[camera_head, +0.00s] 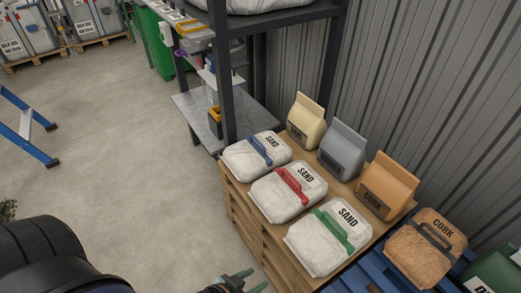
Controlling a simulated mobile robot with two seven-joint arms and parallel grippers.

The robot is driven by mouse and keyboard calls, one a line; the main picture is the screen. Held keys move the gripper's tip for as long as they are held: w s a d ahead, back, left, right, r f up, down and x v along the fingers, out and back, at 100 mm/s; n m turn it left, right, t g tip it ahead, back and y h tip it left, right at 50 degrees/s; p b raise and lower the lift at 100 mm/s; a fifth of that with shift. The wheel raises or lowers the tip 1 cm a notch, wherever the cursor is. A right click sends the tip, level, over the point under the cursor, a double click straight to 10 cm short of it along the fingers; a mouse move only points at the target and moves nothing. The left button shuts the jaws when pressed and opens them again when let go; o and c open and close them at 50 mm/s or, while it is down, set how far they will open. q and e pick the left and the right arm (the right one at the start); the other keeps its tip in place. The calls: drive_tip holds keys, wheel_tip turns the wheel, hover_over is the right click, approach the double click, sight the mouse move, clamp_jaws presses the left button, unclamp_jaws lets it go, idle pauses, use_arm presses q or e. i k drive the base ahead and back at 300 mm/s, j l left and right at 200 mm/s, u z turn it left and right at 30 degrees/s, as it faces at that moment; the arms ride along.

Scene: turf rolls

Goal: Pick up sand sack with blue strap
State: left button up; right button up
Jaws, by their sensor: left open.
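The sand sack with the blue strap (255,155) is white, marked SAND, and lies at the far left end of a wooden pallet stack (246,221). A sand sack with a red strap (288,193) lies in front of it, and one with a green strap (328,240) lies nearest me. My left gripper (250,280) shows only in part at the bottom edge, with greenish fingertips. It is open and empty, left of the stack's near end and well apart from the blue-strap sack. My right gripper is out of view.
Cream (306,121), grey (342,150) and orange (387,186) bags stand behind the sacks. A brown cork sack (426,247) lies on a blue pallet (372,272) at right. A dark shelf post (222,80) rises near the blue-strap sack. Floor at left is clear around a blue ladder (27,128).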

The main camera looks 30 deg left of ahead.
sight(251, 158)
drive_tip(key=i+j+z, duration=0.2)
drive_tip(key=j, duration=0.7)
drive_tip(key=j+z, duration=0.15)
drive_tip(key=j, duration=2.55)
drive_tip(key=i+j, duration=0.1)
drive_tip(key=j, duration=0.2)
drive_tip(key=i+j, duration=0.15)
drive_tip(key=j, duration=0.15)
drive_tip(key=i+j, duration=0.1)
drive_tip(key=j, duration=0.2)
drive_tip(key=i+j, duration=0.1)
drive_tip(key=i, duration=0.2)
drive_tip(key=z, duration=0.05)
